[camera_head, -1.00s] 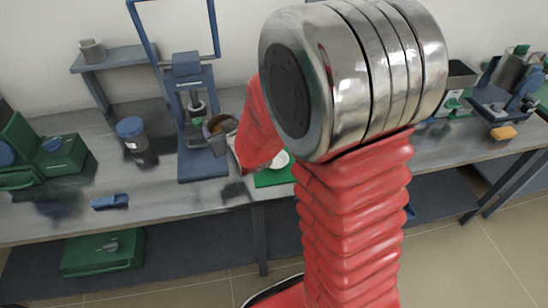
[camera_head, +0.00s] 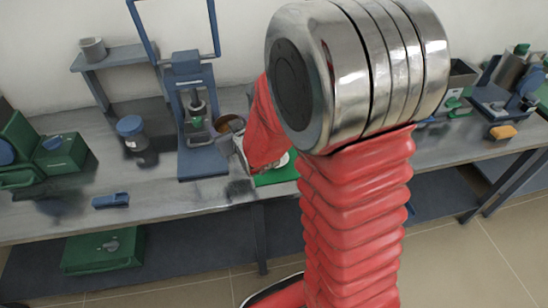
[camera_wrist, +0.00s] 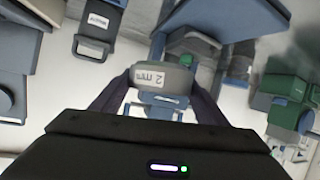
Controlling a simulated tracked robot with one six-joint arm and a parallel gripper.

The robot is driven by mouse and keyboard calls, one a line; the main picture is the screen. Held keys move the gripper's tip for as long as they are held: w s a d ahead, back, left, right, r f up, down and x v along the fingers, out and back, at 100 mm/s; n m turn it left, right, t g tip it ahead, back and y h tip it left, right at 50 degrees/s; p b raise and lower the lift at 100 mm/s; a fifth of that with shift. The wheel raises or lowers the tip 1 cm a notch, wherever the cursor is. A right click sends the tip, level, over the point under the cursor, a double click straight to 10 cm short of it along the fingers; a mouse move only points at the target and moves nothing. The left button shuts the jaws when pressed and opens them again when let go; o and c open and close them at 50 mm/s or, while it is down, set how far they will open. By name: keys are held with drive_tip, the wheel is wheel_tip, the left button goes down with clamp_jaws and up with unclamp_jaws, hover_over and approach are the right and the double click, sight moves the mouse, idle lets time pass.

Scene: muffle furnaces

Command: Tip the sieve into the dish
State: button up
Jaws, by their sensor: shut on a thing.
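My gripper (camera_wrist: 161,88) is shut on the sieve (camera_wrist: 163,79), a grey round vessel with a "2 mm" label, in the wrist view. In the head view the sieve (camera_head: 231,124) shows a brown inside and is held above the bench, beside the blue press; my red arm hides part of it. The white dish (camera_head: 292,157) is mostly hidden behind my arm, on a green mat (camera_head: 277,178) to the right of and nearer than the sieve. I cannot tell how far the sieve is tilted. The gripper fingers are hidden in the head view.
A blue press (camera_head: 203,160) stands left of the sieve. A blue-lidded jar (camera_head: 134,140), a small blue item (camera_head: 110,201) and a green case (camera_head: 60,155) are farther left on the bench (camera_head: 165,210). An orange sponge (camera_head: 503,132) lies at the right.

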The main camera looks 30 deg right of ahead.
drive_tip(key=shift+n+g+h, duration=0.3)
drive_tip(key=shift+n+g, duration=0.1)
drive_tip(key=shift+s+d+f, duration=1.15)
drive_tip(key=shift+d+f, duration=0.35)
drive_tip(key=shift+d, duration=1.4)
drive_tip(key=shift+s+d+f, duration=1.15)
drive_tip(key=shift+d+f, duration=0.3)
drive_tip(key=shift+d, duration=1.5)
drive_tip(key=shift+s+d+f, duration=1.15)
drive_tip(key=shift+d+f, duration=0.35)
drive_tip(key=shift+d, duration=1.4)
drive_tip(key=shift+r+n+g+h, duration=0.25)
drive_tip(key=shift+n+g+h, duration=0.15)
drive_tip(key=shift+a+r+n+g+h, duration=0.1)
drive_tip(key=shift+r+n+g+h, duration=0.15)
drive_tip(key=shift+g+h, duration=0.2)
drive_tip(key=shift+w, duration=0.1)
drive_tip(key=shift+a+r+n+g+h, duration=0.1)
drive_tip(key=shift+r+n+g+h, duration=0.1)
drive_tip(key=shift+n+g+h, duration=0.2)
